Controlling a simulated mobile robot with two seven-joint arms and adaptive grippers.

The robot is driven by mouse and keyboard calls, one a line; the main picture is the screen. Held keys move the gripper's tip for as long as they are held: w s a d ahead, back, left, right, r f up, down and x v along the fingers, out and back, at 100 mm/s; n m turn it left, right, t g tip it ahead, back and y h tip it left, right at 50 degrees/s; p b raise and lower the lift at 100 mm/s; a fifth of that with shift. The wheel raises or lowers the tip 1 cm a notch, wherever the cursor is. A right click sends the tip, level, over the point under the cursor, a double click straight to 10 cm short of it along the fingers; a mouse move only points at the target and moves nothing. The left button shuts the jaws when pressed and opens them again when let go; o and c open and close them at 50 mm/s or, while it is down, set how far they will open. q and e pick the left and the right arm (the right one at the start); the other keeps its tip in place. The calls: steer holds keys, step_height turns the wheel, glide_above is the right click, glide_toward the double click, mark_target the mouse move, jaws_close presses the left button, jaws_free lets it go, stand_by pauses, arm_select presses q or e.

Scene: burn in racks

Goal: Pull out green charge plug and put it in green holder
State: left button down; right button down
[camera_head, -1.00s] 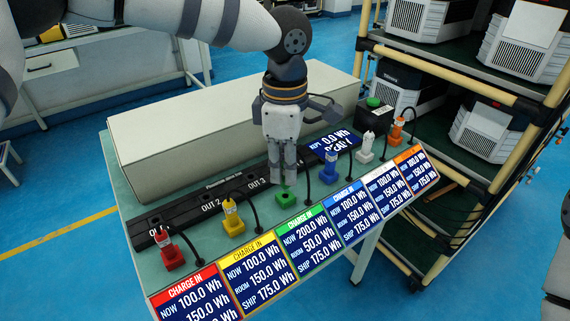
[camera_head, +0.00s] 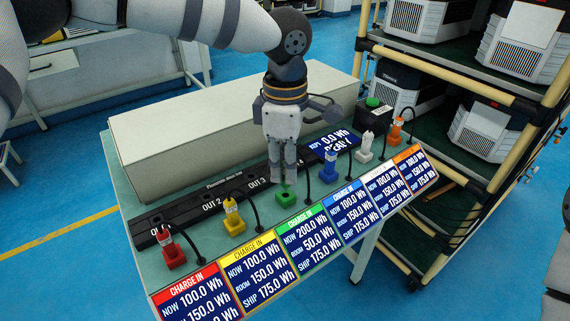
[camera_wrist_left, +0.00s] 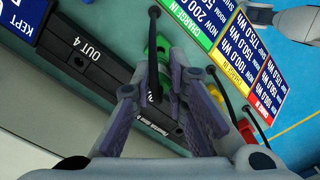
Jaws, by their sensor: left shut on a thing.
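My left gripper (camera_head: 286,182) points down and stands over the green block (camera_head: 286,197) in the row of coloured sockets. In the left wrist view its fingers (camera_wrist_left: 158,88) are shut on the green plug, which they mostly hide. Green (camera_wrist_left: 163,45) shows just past the fingertips there, and a black cable (camera_wrist_left: 153,50) runs between the fingers. I cannot tell whether the plug is seated in the block or just clear of it. A black box with a green top (camera_head: 373,102) stands at the back right of the table. My right gripper is not in view.
Red (camera_head: 170,250), yellow (camera_head: 233,222), blue (camera_head: 329,168), white (camera_head: 364,150) and orange (camera_head: 395,130) plugs with black cables stand alongside. A black OUT strip (camera_head: 210,205) and a long pale box (camera_head: 200,130) lie behind. A shelf rack (camera_head: 450,70) stands at right.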

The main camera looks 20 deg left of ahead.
arm_select(q)
steer(key=shift+f, duration=1.25)
stand_by(0.5)
steer(key=c, duration=1.5)
jaws_free()
